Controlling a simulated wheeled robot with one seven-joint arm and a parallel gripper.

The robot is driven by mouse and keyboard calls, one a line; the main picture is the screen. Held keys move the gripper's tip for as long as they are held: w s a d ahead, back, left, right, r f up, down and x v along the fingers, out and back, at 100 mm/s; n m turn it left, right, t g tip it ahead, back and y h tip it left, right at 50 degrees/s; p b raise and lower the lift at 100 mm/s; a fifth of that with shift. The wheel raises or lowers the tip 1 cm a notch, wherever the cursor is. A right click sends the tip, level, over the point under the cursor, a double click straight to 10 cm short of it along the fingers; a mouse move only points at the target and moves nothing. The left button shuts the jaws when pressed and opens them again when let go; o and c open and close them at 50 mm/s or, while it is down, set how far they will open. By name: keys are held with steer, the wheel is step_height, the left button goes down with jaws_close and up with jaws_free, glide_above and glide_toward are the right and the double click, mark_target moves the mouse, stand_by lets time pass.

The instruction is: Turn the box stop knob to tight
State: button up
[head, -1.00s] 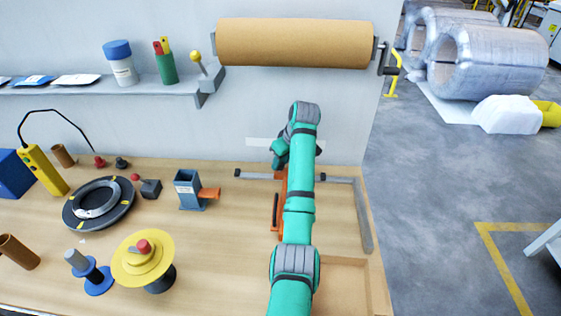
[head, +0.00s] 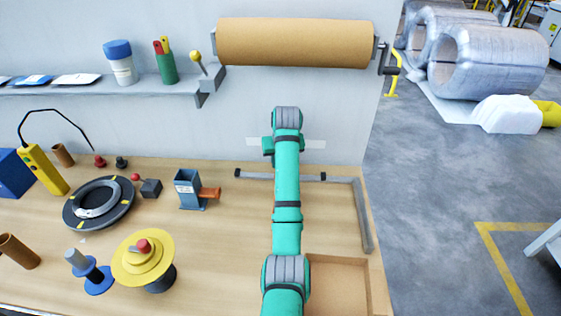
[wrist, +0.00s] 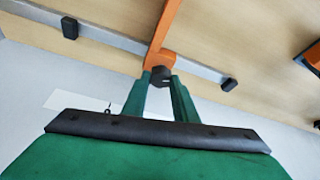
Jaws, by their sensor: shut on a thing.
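The box stop is an orange bar (wrist: 164,30) with an orange block on a grey rail (head: 256,175), best seen in the wrist view. Its small black knob (wrist: 161,74) sits at the bar's end. My gripper (wrist: 162,82) is shut on this knob, with one green finger on each side. Any tight or loose marking on the knob cannot be seen. In the head view my arm hides the stop, the knob and the fingertips.
The rail has black end pieces (head: 323,176) and meets a grey side rail (head: 362,215) at the right. A blue holder with an orange handle (head: 209,194) stands left of my arm. A shallow wooden tray (head: 340,262) lies at the front right. The wall is close behind.

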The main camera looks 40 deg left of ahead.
steer(key=m+h, duration=0.1)
steer(key=m, duration=0.2)
steer(key=shift+s+a+m+t, duration=0.1)
steer(key=shift+m+t, duration=0.3)
steer(key=shift+s+a+m+h, duration=0.2)
steer(key=shift+m+h, duration=0.3)
steer(key=shift+m, duration=0.4)
steer(key=m+h, duration=0.1)
steer(key=m, duration=0.1)
steer(key=shift+w+d+m, duration=0.1)
steer(key=shift+w+m, duration=0.05)
steer(key=shift+m, duration=0.25)
steer(key=m+h, duration=0.1)
steer(key=m, duration=0.2)
steer(key=shift+m, duration=0.3)
steer(key=m, duration=0.1)
steer(key=m+h, duration=0.1)
steer(key=m, duration=0.1)
steer(key=m+h, duration=0.1)
steer(key=m, duration=0.1)
steer(key=shift+a+g, duration=0.35)
steer(key=shift+g, duration=0.05)
steer(key=shift+w+m+g+h, duration=0.1)
steer(key=shift+m+g+h, duration=0.3)
steer(key=shift+m, duration=1.1)
steer(key=shift+m+h, duration=0.3)
steer(key=shift+m, duration=0.6)
